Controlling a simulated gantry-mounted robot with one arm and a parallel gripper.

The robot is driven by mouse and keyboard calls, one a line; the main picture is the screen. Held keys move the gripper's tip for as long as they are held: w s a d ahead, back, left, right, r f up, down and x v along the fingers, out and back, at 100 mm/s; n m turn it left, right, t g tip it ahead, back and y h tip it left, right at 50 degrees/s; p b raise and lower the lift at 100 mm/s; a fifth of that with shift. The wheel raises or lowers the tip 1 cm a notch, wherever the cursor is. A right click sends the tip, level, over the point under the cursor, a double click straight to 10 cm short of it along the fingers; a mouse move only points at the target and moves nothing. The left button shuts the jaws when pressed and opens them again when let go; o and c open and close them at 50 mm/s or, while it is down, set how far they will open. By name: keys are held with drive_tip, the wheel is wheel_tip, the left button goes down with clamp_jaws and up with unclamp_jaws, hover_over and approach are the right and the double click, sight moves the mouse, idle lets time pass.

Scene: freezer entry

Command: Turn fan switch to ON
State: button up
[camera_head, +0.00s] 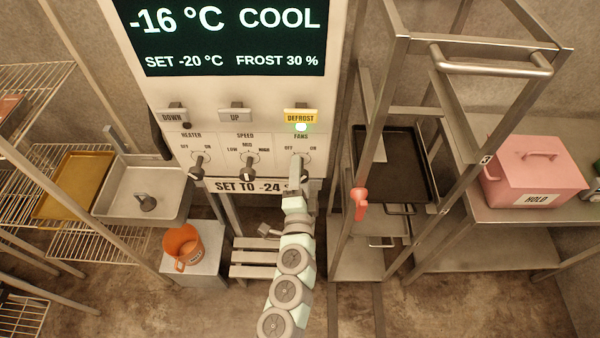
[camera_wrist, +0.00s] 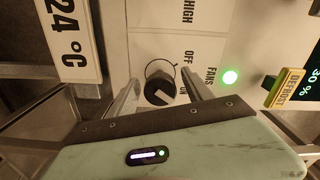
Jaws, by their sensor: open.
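The fan switch is a dark round knob (camera_wrist: 160,84) under the FANS label, with OFF and ON marks beside it in the wrist view. A pale mark shows on its face, but I cannot tell for sure which label it points to. My gripper (camera_wrist: 158,77) is open, with one finger on each side of the knob. I cannot tell whether either finger touches it. In the head view my gripper (camera_head: 297,170) is at the right end of the control panel (camera_head: 222,152) and mostly hides the fan knob.
HEATER (camera_head: 197,165) and SPEED (camera_head: 248,168) knobs sit left of the fan switch. The DEFROST button (camera_head: 301,116) is above it, with a lit green lamp (camera_head: 301,127). A "SET TO -24" sign (camera_head: 240,187) hangs below. A metal rack (camera_head: 372,75) stands to the right.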

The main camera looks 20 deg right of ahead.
drive_tip(key=v, duration=1)
drive_tip(key=shift+s, duration=0.4)
drive_tip(key=shift+a, duration=0.15)
